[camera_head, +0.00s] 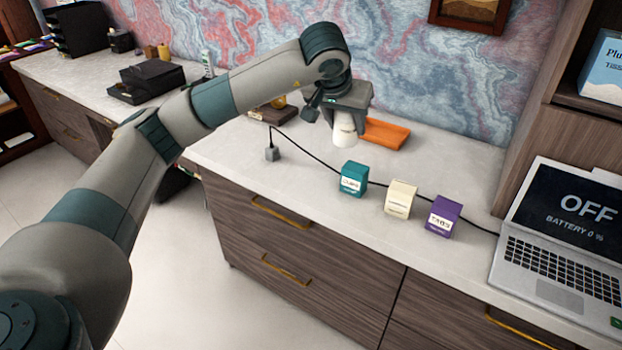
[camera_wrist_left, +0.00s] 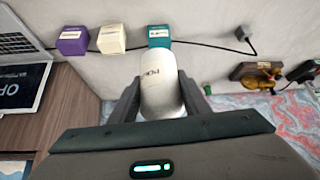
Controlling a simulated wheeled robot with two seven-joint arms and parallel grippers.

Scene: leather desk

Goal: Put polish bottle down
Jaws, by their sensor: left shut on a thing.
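The white polish bottle (camera_head: 344,130) is in my left gripper (camera_head: 345,112), over the back part of the desk top. In the left wrist view the bottle (camera_wrist_left: 161,86) sits between the two fingers of my left gripper (camera_wrist_left: 158,98), which are shut on it. The bottle is roughly upright in the head view. I cannot tell whether its base touches the desk top (camera_head: 310,200). The gripper hides its upper part. My right gripper is in neither view.
An orange tray (camera_head: 385,134) lies just right of the bottle. Teal (camera_head: 353,179), cream (camera_head: 400,199) and purple (camera_head: 443,216) boxes stand nearer the front edge. A black cable with a grey plug (camera_head: 271,153) runs behind them to the laptop (camera_head: 560,250).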

